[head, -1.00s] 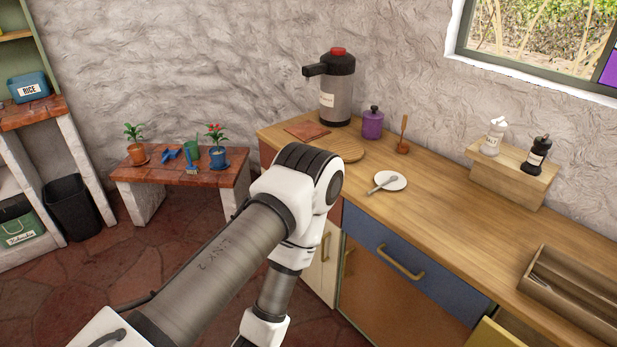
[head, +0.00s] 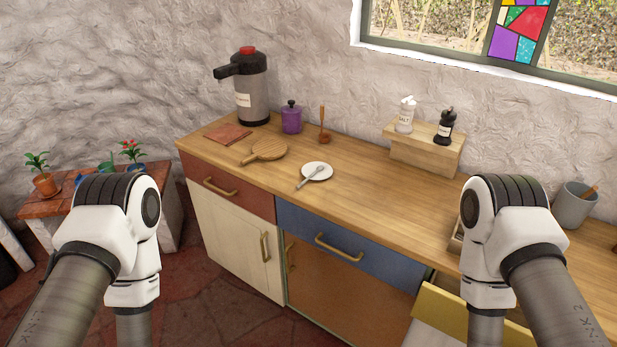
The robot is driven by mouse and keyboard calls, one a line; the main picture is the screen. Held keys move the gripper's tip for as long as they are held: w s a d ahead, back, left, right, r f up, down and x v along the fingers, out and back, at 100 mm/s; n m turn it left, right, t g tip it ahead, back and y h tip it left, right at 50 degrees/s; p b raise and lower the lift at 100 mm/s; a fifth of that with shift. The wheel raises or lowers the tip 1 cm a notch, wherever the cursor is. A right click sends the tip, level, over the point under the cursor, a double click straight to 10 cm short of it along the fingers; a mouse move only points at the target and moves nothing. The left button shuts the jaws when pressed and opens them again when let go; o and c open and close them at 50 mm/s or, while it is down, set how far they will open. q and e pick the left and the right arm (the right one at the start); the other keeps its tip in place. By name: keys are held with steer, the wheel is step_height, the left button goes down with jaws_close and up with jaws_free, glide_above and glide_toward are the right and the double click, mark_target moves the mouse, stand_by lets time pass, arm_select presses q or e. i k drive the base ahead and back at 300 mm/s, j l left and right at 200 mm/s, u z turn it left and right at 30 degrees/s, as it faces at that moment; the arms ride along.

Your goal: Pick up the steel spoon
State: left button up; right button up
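The steel spoon (head: 308,180) lies on a small white saucer (head: 322,169) near the front edge of the wooden counter (head: 365,207). Its handle end reaches over the saucer's rim towards the front left. My left and right arms show at the two sides of the head view, bent at their joints. Both my grippers are out of the picture below, so their state is hidden. The saucer and spoon stand clear of both arms.
A round wooden board (head: 268,149), purple pot (head: 291,119) and steel dispenser (head: 250,90) stand left of the saucer. A wooden riser (head: 424,153) holds a salt shaker (head: 405,117) and a black mill (head: 444,127). A yellow panel (head: 455,316) sticks out below the counter at right.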

mark_target(321, 167)
steer(key=i+j+z, duration=0.1)
steer(key=j, duration=0.25)
steer(key=i+j, duration=0.25)
steer(key=j, duration=0.15)
steer(key=i+j+z, duration=0.15)
steer(key=j, duration=0.25)
steer(key=i+j+z, duration=0.1)
steer(key=j, duration=0.3)
steer(key=i+j+z, duration=0.1)
steer(key=i+j, duration=0.15)
steer(key=j, duration=0.15)
steer(key=i+j, duration=0.1)
steer(key=j, duration=0.35)
steer(key=i+j+z, duration=0.15)
steer(key=j, duration=0.25)
